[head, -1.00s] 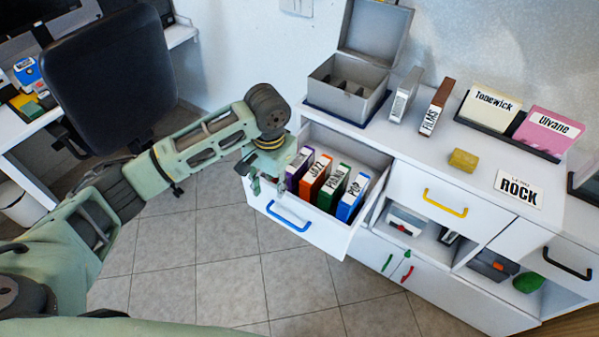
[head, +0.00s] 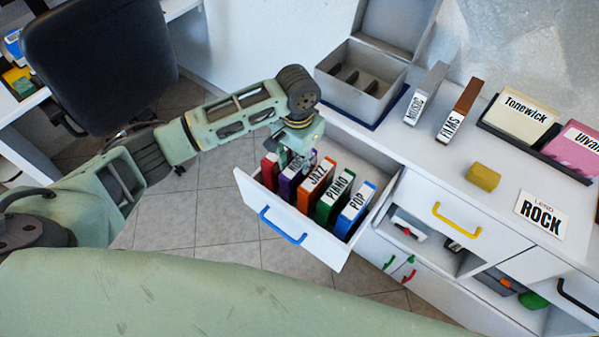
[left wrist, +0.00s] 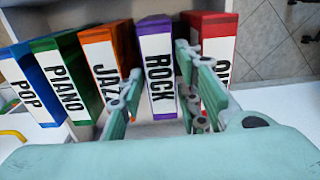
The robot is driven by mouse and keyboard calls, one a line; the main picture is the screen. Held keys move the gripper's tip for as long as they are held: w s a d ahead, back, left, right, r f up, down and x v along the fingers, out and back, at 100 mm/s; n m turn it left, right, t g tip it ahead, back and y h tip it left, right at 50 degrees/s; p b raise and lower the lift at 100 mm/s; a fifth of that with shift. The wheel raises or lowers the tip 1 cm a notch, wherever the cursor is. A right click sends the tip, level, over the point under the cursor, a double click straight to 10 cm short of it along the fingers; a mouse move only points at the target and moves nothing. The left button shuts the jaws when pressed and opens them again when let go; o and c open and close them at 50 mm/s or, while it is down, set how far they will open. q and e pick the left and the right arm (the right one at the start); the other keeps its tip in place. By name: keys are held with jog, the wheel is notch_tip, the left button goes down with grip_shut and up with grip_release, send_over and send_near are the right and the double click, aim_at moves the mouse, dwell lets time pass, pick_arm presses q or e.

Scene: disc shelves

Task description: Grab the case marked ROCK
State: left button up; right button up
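The purple case marked ROCK (left wrist: 159,75) stands upright in the open drawer, between the orange JAZZ case (left wrist: 104,68) and a red case (left wrist: 214,60). In the head view the purple case (head: 290,180) is partly hidden by my left gripper (head: 291,158). In the left wrist view the left gripper (left wrist: 158,62) is open, with one finger on each side of the ROCK case. The fingers are very close to its sides; I cannot tell whether they touch. My right gripper is out of view.
The drawer (head: 290,240) also holds green PIANO (head: 333,203) and blue POP (head: 355,211) cases. A LEND ROCK card (head: 541,216) lies on the cabinet top near a yellow block (head: 483,177). An open grey box (head: 362,82) and MUSIC and FILMS cases stand behind.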

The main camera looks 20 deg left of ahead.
pick_arm(q)
notch_tip(320, 180, down, 2)
jog(key=shift+f, duration=0.45)
notch_tip(320, 180, down, 4)
jog(key=shift+f+p, duration=0.15)
jog(key=shift+p, duration=0.2)
jog(key=shift+w+f, duration=0.1)
jog(key=shift+f, duration=0.3)
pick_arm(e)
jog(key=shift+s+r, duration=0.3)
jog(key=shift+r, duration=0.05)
pick_arm(q)
jog(key=shift+c, duration=1.1)
grip_shut()
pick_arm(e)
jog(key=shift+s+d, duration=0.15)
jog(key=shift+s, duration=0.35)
